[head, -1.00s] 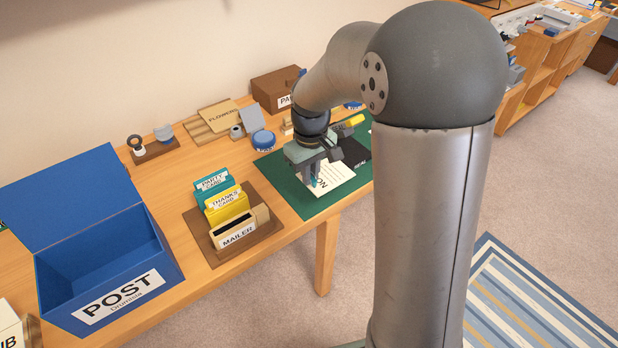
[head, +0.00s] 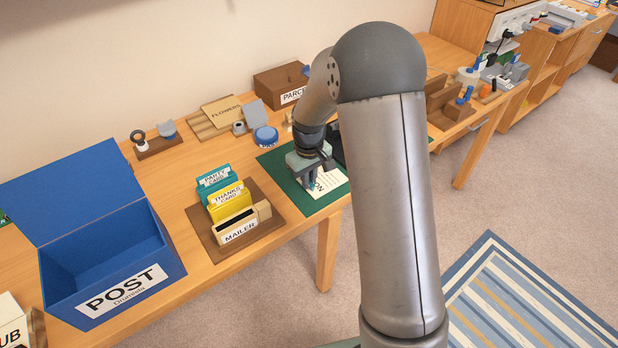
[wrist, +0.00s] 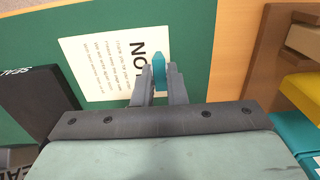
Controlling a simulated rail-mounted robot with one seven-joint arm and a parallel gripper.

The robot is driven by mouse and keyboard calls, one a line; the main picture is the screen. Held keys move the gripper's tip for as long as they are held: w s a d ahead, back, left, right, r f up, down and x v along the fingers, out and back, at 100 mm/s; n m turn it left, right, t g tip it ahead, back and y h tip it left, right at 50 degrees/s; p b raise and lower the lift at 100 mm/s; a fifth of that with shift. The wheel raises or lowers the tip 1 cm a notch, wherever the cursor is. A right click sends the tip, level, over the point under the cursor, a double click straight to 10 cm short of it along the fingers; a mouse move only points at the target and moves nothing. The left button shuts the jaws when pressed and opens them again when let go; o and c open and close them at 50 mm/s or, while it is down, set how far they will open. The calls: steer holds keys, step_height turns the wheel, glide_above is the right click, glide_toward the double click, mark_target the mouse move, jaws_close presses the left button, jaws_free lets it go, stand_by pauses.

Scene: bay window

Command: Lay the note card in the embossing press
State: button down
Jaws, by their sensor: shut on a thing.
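The note card (head: 329,186) is white with black print and lies on the green mat (head: 304,201). In the wrist view the card (wrist: 100,66) shows "NO" in large letters, with its end partly behind the fingers. A teal tab (wrist: 159,72) stands at that end. My gripper (wrist: 159,84) is shut on this tab, at the card; in the head view my gripper (head: 309,182) is low over the mat. A black piece marked "SEAL" (wrist: 42,98) lies beside the card. I cannot clearly identify the embossing press; my arm hides part of the mat.
A brown holder (head: 232,250) with teal and yellow cards and a mailer stands left of the mat. The open blue POST box (head: 165,262) is further left. A blue round item (head: 265,137) and a PARCEL box (head: 280,82) are behind the mat.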

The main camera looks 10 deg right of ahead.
steer(key=shift+f, duration=0.2)
steer(key=c, duration=1.5)
jaws_free()
steer(key=shift+r, duration=0.1)
step_height(320, 180, up, 12)
steer(key=shift+m, duration=0.9)
steer(key=s+r, duration=0.1)
steer(key=s, duration=0.2)
steer(key=s+r, duration=0.1)
steer(key=s, duration=0.3)
steer(key=s+d+r, duration=0.1)
steer(key=s, duration=0.3)
steer(key=shift+s+r, duration=0.15)
steer(key=shift+r, duration=0.05)
steer(key=shift+o, duration=0.7)
steer(key=s+f+m, duration=0.2)
steer(key=s, duration=1.4)
steer(key=shift+s+d+m, duration=0.3)
steer(key=shift+d+m, duration=0.1)
